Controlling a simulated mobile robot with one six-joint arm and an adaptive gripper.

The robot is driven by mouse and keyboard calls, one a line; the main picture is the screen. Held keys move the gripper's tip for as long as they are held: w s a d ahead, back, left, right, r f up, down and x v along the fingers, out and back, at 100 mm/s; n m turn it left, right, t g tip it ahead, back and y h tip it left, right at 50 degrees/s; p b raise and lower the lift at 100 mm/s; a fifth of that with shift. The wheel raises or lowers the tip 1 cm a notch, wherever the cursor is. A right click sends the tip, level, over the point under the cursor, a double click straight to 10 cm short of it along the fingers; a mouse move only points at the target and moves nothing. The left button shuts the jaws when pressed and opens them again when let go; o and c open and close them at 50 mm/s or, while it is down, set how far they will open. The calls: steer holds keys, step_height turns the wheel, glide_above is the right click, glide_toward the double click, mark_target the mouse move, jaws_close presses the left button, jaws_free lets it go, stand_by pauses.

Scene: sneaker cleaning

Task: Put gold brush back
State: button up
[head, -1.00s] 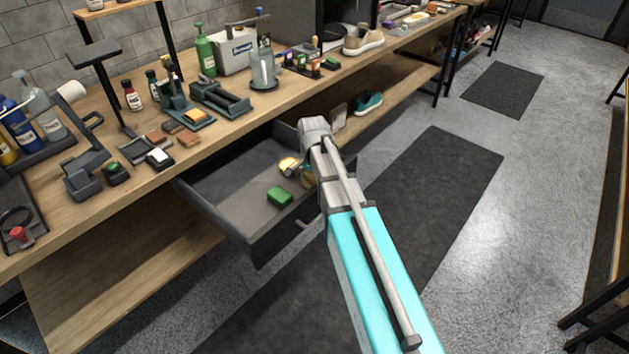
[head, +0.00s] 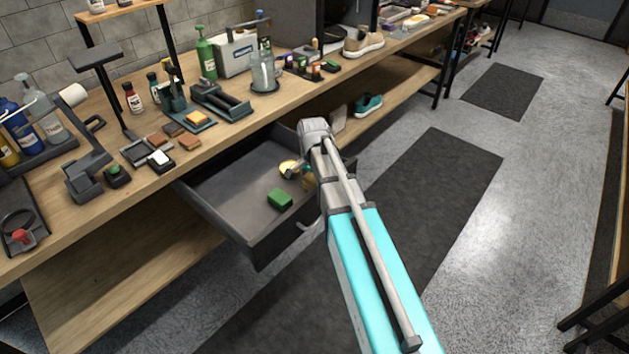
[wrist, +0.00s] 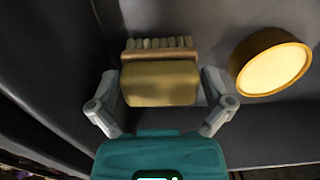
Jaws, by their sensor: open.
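The gold brush (wrist: 160,84) lies in the open dark drawer (head: 238,193), with its tan bristles toward the top of the wrist view. My gripper (wrist: 160,76) is open, with one finger on each side of the brush body. A narrow gap seems to show at each side; contact is not clear. In the head view my arm hides most of the brush.
A round gold tin with a pale top (wrist: 273,68) lies right of the brush, near the right finger. A green block (head: 280,199) sits in the drawer's front. The drawer walls are close. The workbench (head: 120,215) above holds bottles, brushes and a shoe.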

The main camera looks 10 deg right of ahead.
mark_target(313, 177)
steer(key=shift+r+p, duration=5.4)
steer(key=shift+r, duration=0.25)
steer(key=shift+s, duration=0.1)
steer(key=s+n, duration=1)
steer(key=s, duration=0.6)
steer(key=shift+d+n, duration=0.2)
steer(key=shift+n, duration=0.2)
